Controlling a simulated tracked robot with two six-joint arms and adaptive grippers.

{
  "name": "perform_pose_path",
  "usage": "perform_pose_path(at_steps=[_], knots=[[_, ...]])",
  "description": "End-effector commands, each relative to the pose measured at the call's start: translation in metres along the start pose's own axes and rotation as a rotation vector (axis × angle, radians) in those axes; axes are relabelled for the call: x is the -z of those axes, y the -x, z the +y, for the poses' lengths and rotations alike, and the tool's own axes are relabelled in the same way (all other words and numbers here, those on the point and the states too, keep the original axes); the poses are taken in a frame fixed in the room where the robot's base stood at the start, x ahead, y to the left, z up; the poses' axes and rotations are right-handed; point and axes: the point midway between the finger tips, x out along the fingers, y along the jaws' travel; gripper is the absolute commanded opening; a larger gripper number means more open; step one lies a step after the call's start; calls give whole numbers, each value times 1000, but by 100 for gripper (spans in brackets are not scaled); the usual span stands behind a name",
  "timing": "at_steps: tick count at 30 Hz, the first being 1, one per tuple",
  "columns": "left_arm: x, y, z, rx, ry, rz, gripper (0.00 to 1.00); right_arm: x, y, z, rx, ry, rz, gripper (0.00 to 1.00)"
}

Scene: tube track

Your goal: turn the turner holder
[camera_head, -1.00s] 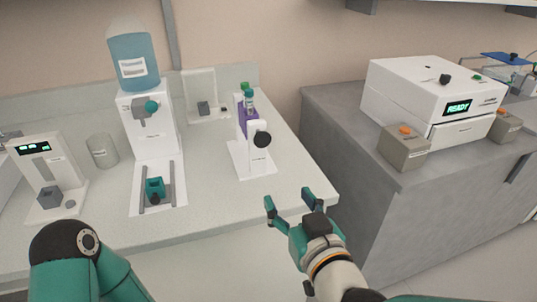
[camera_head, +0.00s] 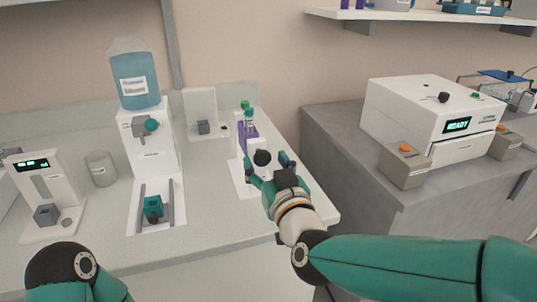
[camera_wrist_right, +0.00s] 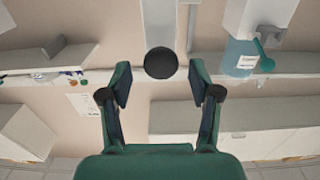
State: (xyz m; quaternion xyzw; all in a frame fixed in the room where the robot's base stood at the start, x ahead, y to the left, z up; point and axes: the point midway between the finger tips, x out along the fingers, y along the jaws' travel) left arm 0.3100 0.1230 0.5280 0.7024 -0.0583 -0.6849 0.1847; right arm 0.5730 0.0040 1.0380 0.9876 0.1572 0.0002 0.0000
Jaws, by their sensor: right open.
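The turner stands on the light worktop, with a white base (camera_head: 239,178). Its purple holder (camera_head: 249,132) bears a tube with a teal-green cap (camera_head: 248,113). The round black knob (camera_head: 262,158) faces my right gripper (camera_head: 267,168). That gripper is open, with its two fingers on either side of the knob in the head view. In the right wrist view the knob (camera_wrist_right: 160,62) shows centred just beyond the gap between the fingertips (camera_wrist_right: 160,80). Contact cannot be told. My left gripper is out of view.
A dispenser with a blue bottle (camera_head: 134,80), a beaker (camera_head: 101,167) and a device with a green display (camera_head: 38,195) stand to the left. A white machine reading READY (camera_head: 425,112) and a grey box (camera_head: 404,165) stand on the right bench.

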Motion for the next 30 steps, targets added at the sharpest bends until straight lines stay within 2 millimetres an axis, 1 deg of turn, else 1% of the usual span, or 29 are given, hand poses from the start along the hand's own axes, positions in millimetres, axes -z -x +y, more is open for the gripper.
perform_pose_path(at_steps=[1,3,6,11,17,18,28,29,30], knots=[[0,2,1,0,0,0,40,0,-8,0,-1,0,-2,62],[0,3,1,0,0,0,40,0,-17,0,0,0,-2,62],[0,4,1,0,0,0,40,0,-26,0,-1,0,-1,62],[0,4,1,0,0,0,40,0,-31,0,-1,0,0,62],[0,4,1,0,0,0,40,0,-31,0,-1,0,-1,62],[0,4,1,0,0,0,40,0,-31,0,-1,0,-1,61],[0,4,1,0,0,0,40,0,-31,1,-2,-1,-1,6],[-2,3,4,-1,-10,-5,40,0,-24,23,-13,-1,-1,3],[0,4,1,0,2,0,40,-1,-27,12,-6,-2,-2,4]])
